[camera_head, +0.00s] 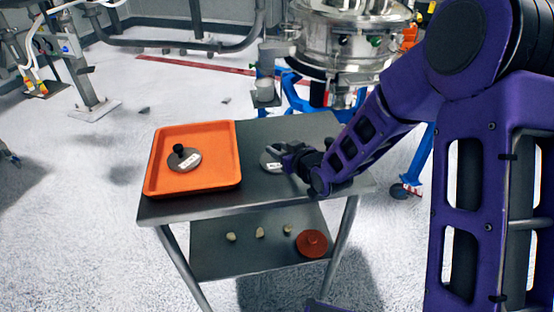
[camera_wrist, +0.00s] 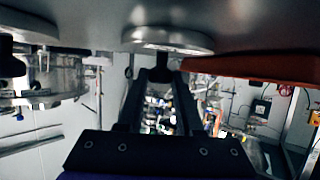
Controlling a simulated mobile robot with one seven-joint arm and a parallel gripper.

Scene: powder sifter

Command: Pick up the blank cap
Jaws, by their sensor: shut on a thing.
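The blank cap appears to be the round grey cap (camera_head: 268,161) with a white label, on the grey table to the right of the orange tray. The cap also shows in the wrist view (camera_wrist: 172,38), which looks upside down. My gripper (camera_head: 284,150) reaches in from the right and is shut on the cap's knob. In the wrist view my fingers (camera_wrist: 158,74) meet at the knob and mostly hide it. The cap lies flat against or very close to the tabletop; I cannot tell whether there is a gap.
The orange tray (camera_head: 211,184) holds another grey cap (camera_head: 184,161) with a black knob and label. The table (camera_head: 262,199) has a lower shelf with a red-brown lid (camera_head: 311,243) and several small pale pieces. A steel sifter (camera_head: 350,40) stands behind the table.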

